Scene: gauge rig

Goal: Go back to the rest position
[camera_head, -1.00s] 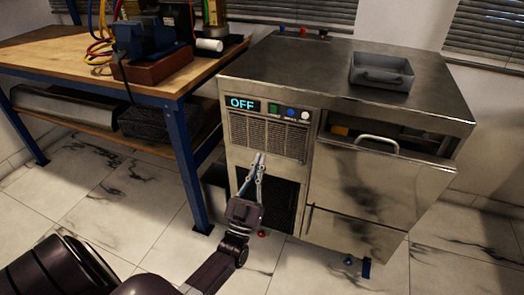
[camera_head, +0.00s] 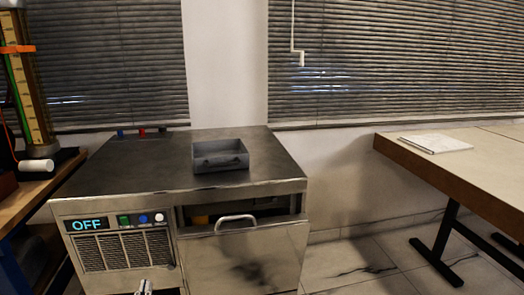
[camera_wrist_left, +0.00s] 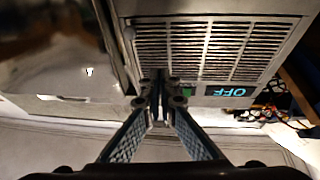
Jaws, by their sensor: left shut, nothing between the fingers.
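My left gripper (camera_head: 145,287) shows only as its fingertips at the bottom edge of the head view, in front of the steel machine (camera_head: 240,255). In the left wrist view the fingers (camera_wrist_left: 160,85) meet at the tips, shut and empty. Behind them are the machine's vent grille (camera_wrist_left: 195,50) and its lit display (camera_wrist_left: 229,91) reading OFF, upside down. In the head view the display (camera_head: 87,224) sits left of a green, a blue and a white button. The machine's upper front panel with a handle (camera_head: 235,222) is tilted outward, with a gap above it. My right gripper is not in view.
A grey tray (camera_head: 220,155) sits on the machine top. A wooden workbench (camera_head: 40,190) stands at the left. Another table (camera_head: 480,170) with a notebook (camera_head: 435,143) stands at the right. Open tiled floor (camera_head: 350,265) lies between the machine and that table.

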